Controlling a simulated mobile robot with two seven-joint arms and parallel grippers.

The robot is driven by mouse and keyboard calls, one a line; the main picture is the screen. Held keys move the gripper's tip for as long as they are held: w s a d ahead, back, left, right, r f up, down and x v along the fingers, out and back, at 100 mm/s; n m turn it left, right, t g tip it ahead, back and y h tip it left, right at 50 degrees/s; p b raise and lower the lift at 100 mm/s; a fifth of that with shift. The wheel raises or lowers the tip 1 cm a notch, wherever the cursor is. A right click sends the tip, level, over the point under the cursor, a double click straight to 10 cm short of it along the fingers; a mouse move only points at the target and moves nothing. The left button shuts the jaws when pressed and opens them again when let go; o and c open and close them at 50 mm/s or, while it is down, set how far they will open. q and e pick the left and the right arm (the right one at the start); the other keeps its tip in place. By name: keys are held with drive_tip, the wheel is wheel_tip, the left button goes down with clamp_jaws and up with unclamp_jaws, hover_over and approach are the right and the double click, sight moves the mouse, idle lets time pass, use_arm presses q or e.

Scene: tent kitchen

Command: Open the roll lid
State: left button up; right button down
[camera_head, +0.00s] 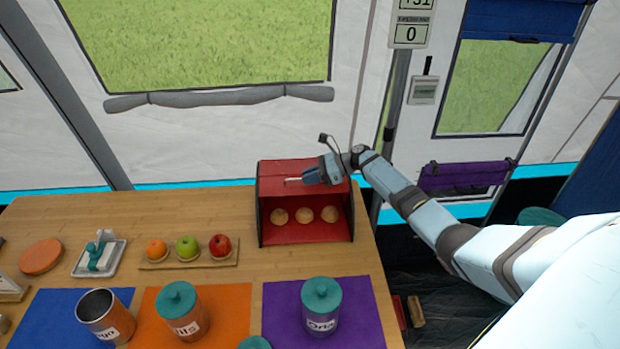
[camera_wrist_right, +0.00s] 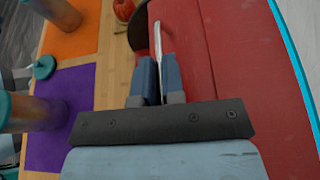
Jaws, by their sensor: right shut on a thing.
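A red roll box (camera_head: 305,233) stands at the back right of the wooden table. Its front is open, and three round rolls (camera_head: 304,215) show inside. The red lid (camera_head: 277,170) is up at the top of the box, with a thin light handle (camera_head: 293,180) on it. My right gripper (camera_head: 309,177) is at the lid, shut on the handle. In the right wrist view, the metal handle (camera_wrist_right: 157,38) stands between the two blue fingers (camera_wrist_right: 159,78), over the red lid surface (camera_wrist_right: 230,80). My left gripper is not in view.
A board with an orange, a green apple and a red apple (camera_head: 220,246) lies left of the box. A teal-lidded jar (camera_head: 321,306) stands on a purple mat (camera_head: 275,325) in front. More jars stand front left. The tent wall is behind.

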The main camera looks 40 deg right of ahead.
drive_tip(key=c, duration=1.2)
unclamp_jaws()
drive_tip(key=shift+f, duration=0.1)
drive_tip(key=shift+c, duration=0.2)
drive_tip(key=shift+d, duration=0.1)
drive_tip(key=v, duration=1.3)
drive_tip(key=shift+s+d+b, duration=0.15)
drive_tip(key=shift+d+b, duration=0.1)
drive_tip(key=shift+b, duration=0.05)
